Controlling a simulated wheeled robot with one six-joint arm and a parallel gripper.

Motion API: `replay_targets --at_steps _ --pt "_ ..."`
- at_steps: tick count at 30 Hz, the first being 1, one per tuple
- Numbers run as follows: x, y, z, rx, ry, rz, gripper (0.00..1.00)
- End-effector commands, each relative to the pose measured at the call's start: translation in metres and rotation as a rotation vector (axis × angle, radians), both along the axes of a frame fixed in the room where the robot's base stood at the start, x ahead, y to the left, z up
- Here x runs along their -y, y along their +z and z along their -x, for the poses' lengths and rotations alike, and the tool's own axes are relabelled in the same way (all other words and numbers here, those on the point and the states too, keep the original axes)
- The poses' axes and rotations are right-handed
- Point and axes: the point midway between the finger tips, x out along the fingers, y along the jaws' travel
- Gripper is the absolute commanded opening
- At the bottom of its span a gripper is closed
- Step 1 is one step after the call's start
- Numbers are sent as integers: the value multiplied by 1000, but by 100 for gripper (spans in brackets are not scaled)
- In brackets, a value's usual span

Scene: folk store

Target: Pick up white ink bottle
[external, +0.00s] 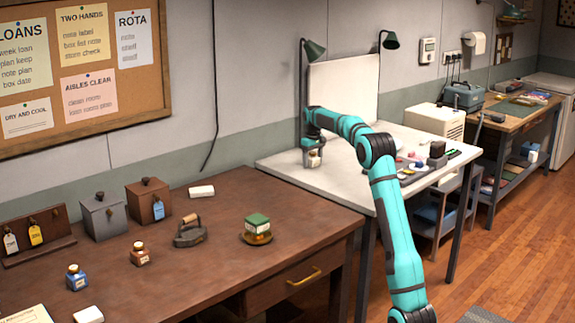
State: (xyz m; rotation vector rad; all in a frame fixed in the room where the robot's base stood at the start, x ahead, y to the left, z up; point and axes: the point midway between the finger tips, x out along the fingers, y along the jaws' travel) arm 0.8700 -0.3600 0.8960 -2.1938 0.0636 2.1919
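A small pale bottle (314,161), which looks like the white ink bottle, is at the left part of the white table (285,171). My gripper (313,149) points down right over the bottle, and its lower end hides the bottle's top. The fingers are too small and dark to tell whether they are open or shut on it. I cannot tell whether the bottle rests on the table or is held just above it.
A lamp (305,90) stands close behind my gripper. Small dark and coloured items, including a dark block (437,149), lie on the table's right part. The brown desk (200,260) holds a blue bottle (76,281), an orange-brown bottle (140,257), an iron (190,234) and boxes.

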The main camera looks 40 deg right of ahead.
Motion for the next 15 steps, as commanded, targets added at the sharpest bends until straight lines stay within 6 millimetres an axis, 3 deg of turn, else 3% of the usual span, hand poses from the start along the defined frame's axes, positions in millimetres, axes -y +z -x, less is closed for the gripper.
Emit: replay_targets --at_steps 1,7,15 --pt "0 0 0 0 0 0 61" --pt "0 0 0 0 0 0 24" --pt "0 2 0 1 0 0 23"
